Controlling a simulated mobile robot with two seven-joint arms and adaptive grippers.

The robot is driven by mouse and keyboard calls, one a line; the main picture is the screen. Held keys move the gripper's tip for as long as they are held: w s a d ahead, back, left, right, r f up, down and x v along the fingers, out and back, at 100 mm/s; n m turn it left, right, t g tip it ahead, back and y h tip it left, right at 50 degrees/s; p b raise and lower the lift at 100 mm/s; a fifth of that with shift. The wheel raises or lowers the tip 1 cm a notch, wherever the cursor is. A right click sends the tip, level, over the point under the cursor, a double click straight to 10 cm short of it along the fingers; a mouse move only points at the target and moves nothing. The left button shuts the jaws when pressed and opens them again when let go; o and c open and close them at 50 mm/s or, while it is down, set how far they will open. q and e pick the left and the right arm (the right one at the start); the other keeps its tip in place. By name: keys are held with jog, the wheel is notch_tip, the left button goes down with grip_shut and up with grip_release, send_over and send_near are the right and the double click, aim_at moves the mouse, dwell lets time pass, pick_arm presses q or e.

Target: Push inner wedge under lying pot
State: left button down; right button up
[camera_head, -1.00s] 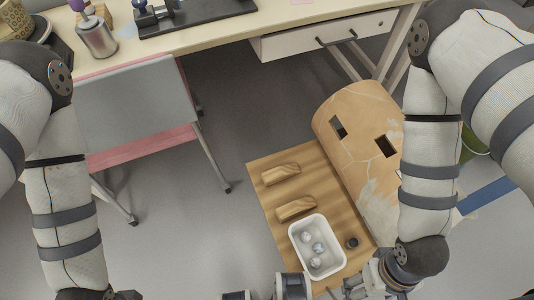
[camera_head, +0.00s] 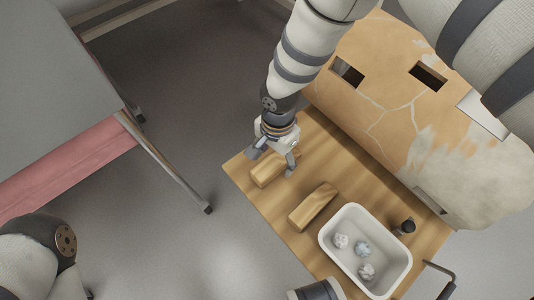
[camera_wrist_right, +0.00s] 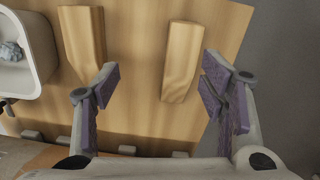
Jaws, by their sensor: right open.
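Two light wooden wedges lie on a wooden board (camera_head: 270,208); the far wedge (camera_head: 262,172) and the near wedge (camera_head: 313,207) both lie apart from the pot. I cannot tell which is called inner. The big cracked tan pot (camera_head: 385,90) lies on its side along the board's right edge. My right gripper (camera_head: 272,160) is open over the far wedge and hides part of it. In the right wrist view, the far wedge (camera_wrist_right: 183,62) lies between the open fingers' lines, and the other wedge (camera_wrist_right: 83,38) is left of it. My left gripper is not seen.
A white tray (camera_head: 325,238) with several crumpled pale lumps stands on the board near the pot. A small dark cylinder (camera_head: 403,228) is beside it. A grey-topped table with a pink side (camera_head: 65,175) is at left. Open grey floor lies between.

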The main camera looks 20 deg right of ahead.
aim_at(268, 166)
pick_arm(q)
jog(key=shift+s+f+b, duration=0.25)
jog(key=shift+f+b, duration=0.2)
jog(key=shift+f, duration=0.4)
pick_arm(e)
jog(key=w+m, duration=0.1)
jog(key=w, duration=0.3)
jog(key=shift+f, duration=0.1)
jog(key=shift+s+f, duration=0.1)
pick_arm(q)
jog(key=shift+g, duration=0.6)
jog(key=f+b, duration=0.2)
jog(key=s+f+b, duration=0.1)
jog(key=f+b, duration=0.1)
jog(key=b, duration=0.1)
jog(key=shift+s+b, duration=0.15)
jog(key=shift+b, duration=0.2)
pick_arm(e)
notch_tip(268, 166, down, 12)
jog(key=shift+f, duration=0.1)
